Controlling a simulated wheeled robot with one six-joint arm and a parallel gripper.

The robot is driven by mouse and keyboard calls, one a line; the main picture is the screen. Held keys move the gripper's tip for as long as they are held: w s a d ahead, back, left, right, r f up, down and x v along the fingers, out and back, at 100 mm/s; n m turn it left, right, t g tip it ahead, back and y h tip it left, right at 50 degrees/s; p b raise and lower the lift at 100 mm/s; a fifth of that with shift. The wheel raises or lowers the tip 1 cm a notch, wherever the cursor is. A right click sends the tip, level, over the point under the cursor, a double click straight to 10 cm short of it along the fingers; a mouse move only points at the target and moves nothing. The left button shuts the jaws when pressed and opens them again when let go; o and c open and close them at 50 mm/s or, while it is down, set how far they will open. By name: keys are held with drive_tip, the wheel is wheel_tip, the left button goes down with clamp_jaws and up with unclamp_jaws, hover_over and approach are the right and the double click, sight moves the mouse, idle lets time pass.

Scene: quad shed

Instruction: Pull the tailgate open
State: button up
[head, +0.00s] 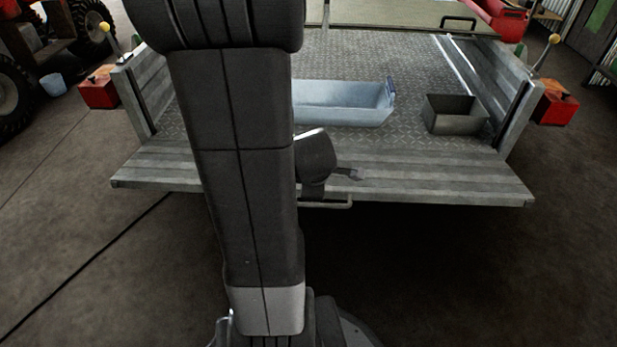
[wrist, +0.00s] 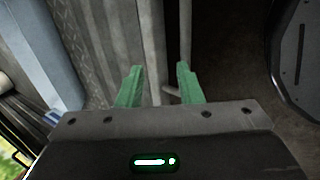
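The tailgate (head: 430,185) is a grey plank panel at the front of the trailer bed, in the head view. It lies folded down, about level with the bed floor. A pale bar handle (head: 338,206) shows at its front edge, partly hidden by my arm. In the wrist view my gripper (wrist: 158,82) has its two green fingers apart, with a clear gap between them. The fingers are over the tailgate's edge, near a thin bar that looks like the handle. I cannot tell whether they touch it.
On the ribbed bed floor stand a pale blue trough (head: 345,105) and a dark open box (head: 455,113). Red boxes (head: 98,90) sit outside both side walls. A tractor tyre (head: 15,95) is at far left. The floor in front is clear except a dark line.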

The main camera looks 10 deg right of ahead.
drive_tip(key=shift+r, duration=0.1)
drive_tip(key=p+v, duration=0.9)
drive_tip(key=v, duration=0.4)
drive_tip(key=shift+s+r, duration=0.2)
drive_tip(key=shift+r, duration=0.1)
drive_tip(key=shift+f, duration=0.1)
drive_tip(key=b+x, duration=0.9)
drive_tip(key=x, duration=0.5)
drive_tip(key=shift+f+b, duration=0.1)
drive_tip(key=shift+b, duration=0.2)
drive_tip(key=shift+w+r+p, duration=0.2)
drive_tip(key=shift+r+p, duration=0.05)
drive_tip(key=shift+r, duration=0.35)
drive_tip(key=shift+w+r+p, duration=0.15)
drive_tip(key=shift+r+p, duration=0.05)
drive_tip(key=shift+r, duration=0.4)
drive_tip(key=shift+w+d+r, duration=0.1)
drive_tip(key=shift+w+r, duration=0.15)
drive_tip(key=shift+r, duration=0.1)
